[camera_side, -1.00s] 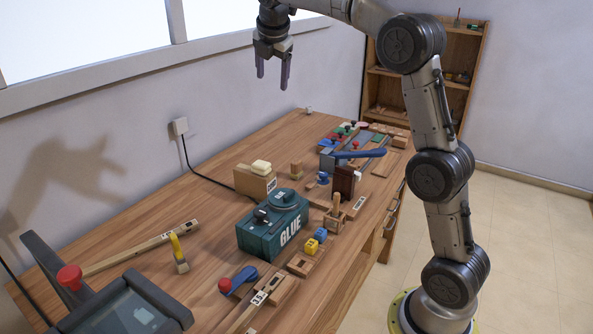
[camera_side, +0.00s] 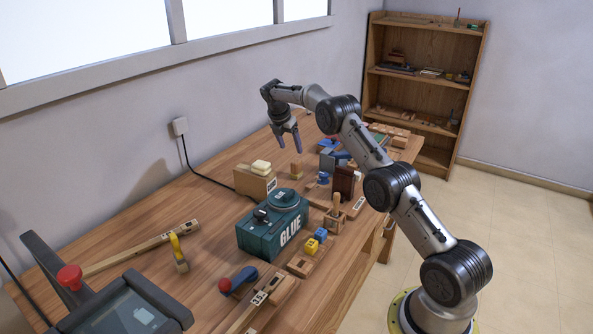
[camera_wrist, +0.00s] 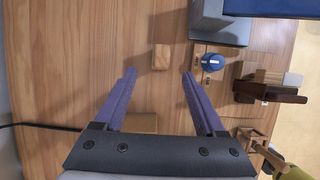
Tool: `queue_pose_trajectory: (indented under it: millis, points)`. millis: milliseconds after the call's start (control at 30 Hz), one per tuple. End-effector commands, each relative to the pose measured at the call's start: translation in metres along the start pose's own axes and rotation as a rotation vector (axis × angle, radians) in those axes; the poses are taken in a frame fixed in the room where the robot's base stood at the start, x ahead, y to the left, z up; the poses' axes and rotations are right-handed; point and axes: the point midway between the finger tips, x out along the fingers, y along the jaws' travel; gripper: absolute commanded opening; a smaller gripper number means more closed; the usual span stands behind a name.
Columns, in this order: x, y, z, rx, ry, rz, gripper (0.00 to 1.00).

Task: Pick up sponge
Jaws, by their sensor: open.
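A pale yellow block that looks like the sponge (camera_side: 261,167) lies on top of a light wooden box (camera_side: 249,183) in the side view. The box's edge (camera_wrist: 141,123) shows low in the wrist view behind my gripper, where the yellow block is hidden. My gripper (camera_side: 290,146) is open and empty, pointing down above the table beyond the box. In the wrist view my gripper (camera_wrist: 159,74) has its fingers spread, with a small wooden block (camera_wrist: 161,57) just past the gap between the tips. That block (camera_side: 296,170) stands on the table right of the box.
A green glue box (camera_side: 268,234) stands nearer the camera. A blue knob (camera_wrist: 212,62) and a dark brown block (camera_side: 344,181) stand to the right. A black cable (camera_side: 205,179) runs along the left.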

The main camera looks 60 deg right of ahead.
Motion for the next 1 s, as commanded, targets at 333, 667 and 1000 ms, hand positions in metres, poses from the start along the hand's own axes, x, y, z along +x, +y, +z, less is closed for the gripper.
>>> queue_pose_trajectory:
  millis: [333, 667, 1000]
  points:
    - [0.041, 0.0, 0.0, 0.001, 0.0, 0.001, 0.72]
    - [0.081, -0.004, 0.002, 0.001, 0.001, -0.001, 0.72]
    - [0.093, -0.003, 0.002, 0.001, 0.0, 0.002, 0.72]
